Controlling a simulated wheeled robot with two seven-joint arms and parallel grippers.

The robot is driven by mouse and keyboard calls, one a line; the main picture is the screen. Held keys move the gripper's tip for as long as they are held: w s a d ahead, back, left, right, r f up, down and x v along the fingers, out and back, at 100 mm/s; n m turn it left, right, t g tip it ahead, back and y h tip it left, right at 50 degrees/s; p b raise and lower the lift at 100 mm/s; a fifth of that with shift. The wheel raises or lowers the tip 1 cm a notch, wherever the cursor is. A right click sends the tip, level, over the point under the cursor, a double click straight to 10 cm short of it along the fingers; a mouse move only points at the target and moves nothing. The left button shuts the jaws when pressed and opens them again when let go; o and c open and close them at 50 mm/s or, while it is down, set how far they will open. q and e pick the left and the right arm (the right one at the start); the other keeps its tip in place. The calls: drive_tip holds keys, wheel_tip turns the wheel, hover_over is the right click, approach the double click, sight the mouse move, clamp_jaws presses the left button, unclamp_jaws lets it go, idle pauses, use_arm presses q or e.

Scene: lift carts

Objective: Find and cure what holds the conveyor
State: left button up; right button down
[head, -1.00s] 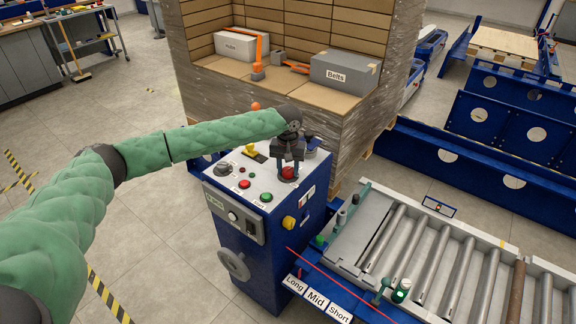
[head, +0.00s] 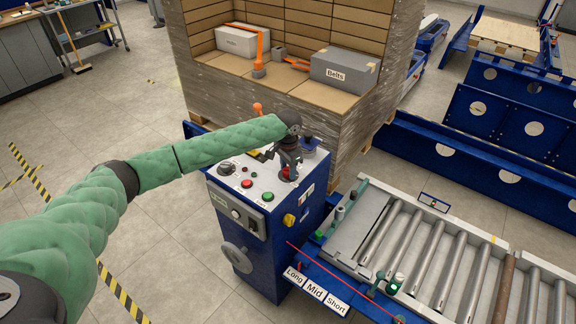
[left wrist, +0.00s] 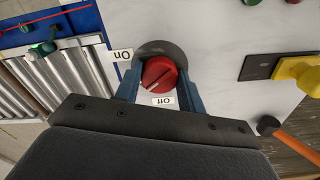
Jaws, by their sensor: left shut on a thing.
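A blue control cabinet (head: 248,237) with a light sloping top stands beside the roller conveyor (head: 440,255). My left gripper (head: 289,170) points down onto the red rotary knob near the right of that top. In the left wrist view the fingers (left wrist: 160,88) are shut on the red knob (left wrist: 158,72), one on each side. An On label (left wrist: 121,55) and an Off label (left wrist: 163,100) sit beside the knob. A small green lamp (head: 395,283) at the conveyor's near edge looks bright. My right gripper is not in view.
A red button (head: 246,183), a green button (head: 267,196) and a handwheel (head: 237,258) are on the cabinet. Long, Mid and Short labels (head: 315,291) line the conveyor's edge. A wrapped pallet stack (head: 250,100) stands close behind. Floor at the left is open.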

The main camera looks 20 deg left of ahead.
sight(288, 169)
use_arm(q)
drive_tip(key=shift+r+m, duration=0.1)
drive_tip(key=shift+m, duration=0.7)
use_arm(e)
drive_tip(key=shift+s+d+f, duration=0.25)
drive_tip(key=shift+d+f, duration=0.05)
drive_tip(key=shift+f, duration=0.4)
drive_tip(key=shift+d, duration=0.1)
use_arm(q)
drive_tip(key=o, duration=1)
drive_tip(key=shift+r, duration=0.15)
drive_tip(key=shift+w+r, duration=0.1)
drive_tip(key=shift+r, duration=0.25)
drive_tip(key=shift+r+b, duration=1.05)
drive_tip(key=shift+r, duration=2.3)
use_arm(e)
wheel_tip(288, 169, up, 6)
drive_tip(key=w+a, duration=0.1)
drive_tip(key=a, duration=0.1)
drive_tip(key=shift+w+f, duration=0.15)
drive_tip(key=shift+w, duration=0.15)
